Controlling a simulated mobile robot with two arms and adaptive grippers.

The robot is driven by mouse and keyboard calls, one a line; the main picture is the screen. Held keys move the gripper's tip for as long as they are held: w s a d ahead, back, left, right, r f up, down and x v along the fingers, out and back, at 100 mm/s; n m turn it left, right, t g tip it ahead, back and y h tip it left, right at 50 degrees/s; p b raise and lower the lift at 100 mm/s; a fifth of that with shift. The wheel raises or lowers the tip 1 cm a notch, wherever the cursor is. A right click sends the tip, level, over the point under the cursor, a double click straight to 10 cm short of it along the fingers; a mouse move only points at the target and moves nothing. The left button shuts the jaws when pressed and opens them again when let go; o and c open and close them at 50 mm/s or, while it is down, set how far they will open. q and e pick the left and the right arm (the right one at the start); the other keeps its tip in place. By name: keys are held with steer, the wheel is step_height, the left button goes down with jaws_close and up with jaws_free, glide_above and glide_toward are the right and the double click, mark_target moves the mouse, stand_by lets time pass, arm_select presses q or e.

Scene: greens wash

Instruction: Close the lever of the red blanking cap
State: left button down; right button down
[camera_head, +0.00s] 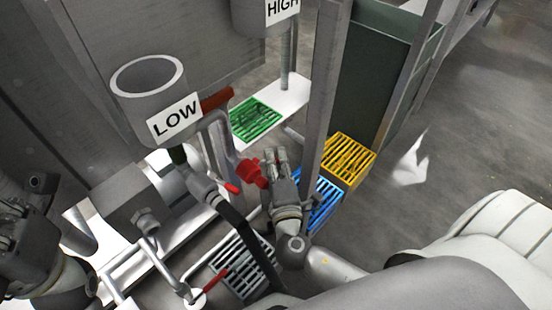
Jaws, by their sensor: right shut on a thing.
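The red blanking cap (251,173) sits on the grey pipework beneath the LOW funnel, in the middle of the head view. My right gripper (276,158) is at its right side, touching it, with its fingers close together. It is shut on part of the cap. Its fingers hide the cap's right end, so I cannot make out the lever's angle. My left gripper (50,212) is dark and partly cut off at the left edge, away from the cap. I cannot tell the state of its fingers.
The LOW funnel (148,88) stands above left of the cap. A grey post (322,95) rises close behind my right gripper. Green (255,118), yellow (349,158) and blue (325,203) grates lie around. A black hose (238,228) curves down left of my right wrist.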

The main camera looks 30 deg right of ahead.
steer(key=shift+s+a+m+g+h+b, duration=0.15)
steer(key=shift+s+m+g+h, duration=0.1)
steer(key=shift+m+g+h, duration=0.55)
steer(key=shift+s+a+m+g+h+b, duration=0.2)
steer(key=shift+m+h, duration=0.4)
steer(key=shift+h, duration=0.55)
steer(key=shift+s+a+m+g+h+b, duration=0.1)
steer(key=shift+s+m+g+h, duration=0.2)
steer(key=shift+m+g+h, duration=0.5)
steer(key=c, duration=1.4)
jaws_free()
steer(key=shift+t, duration=0.3)
steer(key=shift+c, duration=0.2)
steer(key=v, duration=1.2)
